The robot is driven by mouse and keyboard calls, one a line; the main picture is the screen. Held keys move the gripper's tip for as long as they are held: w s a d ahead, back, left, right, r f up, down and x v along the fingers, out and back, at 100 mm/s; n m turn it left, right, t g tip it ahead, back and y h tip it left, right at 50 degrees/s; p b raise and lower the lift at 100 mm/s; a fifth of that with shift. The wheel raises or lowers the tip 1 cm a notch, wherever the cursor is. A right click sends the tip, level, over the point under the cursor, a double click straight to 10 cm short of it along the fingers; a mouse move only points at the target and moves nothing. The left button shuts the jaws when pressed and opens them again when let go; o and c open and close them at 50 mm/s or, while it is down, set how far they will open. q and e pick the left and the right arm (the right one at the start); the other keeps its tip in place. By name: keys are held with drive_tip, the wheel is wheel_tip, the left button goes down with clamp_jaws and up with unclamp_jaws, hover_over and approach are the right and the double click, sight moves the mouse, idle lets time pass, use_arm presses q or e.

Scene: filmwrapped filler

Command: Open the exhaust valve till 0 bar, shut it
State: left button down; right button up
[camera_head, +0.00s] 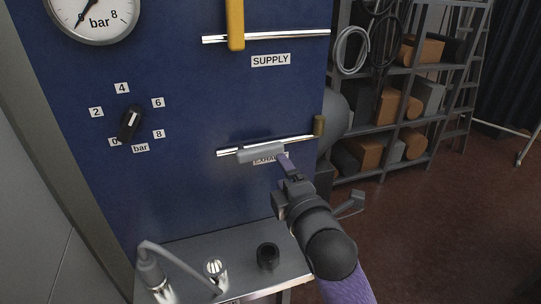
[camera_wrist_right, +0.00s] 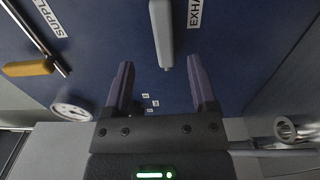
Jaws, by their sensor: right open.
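The exhaust valve's grey lever (camera_head: 261,153) lies nearly along its silver pipe (camera_head: 303,140) on the blue panel, over the partly covered EXHAUST label. My right gripper (camera_head: 285,160) is open at the lever's right end. In the right wrist view the grey lever (camera_wrist_right: 161,32) points between the two spread purple fingers of the gripper (camera_wrist_right: 162,75), with a gap on either side. The pressure gauge (camera_head: 93,18) at top left has its needle pointing down left, toward the low end; its exact reading is unclear. My left gripper is out of view.
The yellow supply lever (camera_head: 235,24) stands across the upper pipe. A black knob (camera_head: 130,124) sits among bar numbers. A grey shelf (camera_head: 185,245) below holds a black cup (camera_head: 268,256) and a chrome piece (camera_head: 215,269). Loaded racks (camera_head: 402,75) stand behind right.

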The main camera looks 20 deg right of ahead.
sight(269, 154)
drive_tip(key=w, duration=0.4)
drive_tip(key=w+b, duration=0.1)
drive_tip(key=w, duration=0.4)
drive_tip(key=shift+w+a+f, duration=0.15)
drive_tip(key=shift+w+a, duration=0.05)
clamp_jaws()
idle(0.3)
drive_tip(key=shift+f, duration=0.1)
idle(0.5)
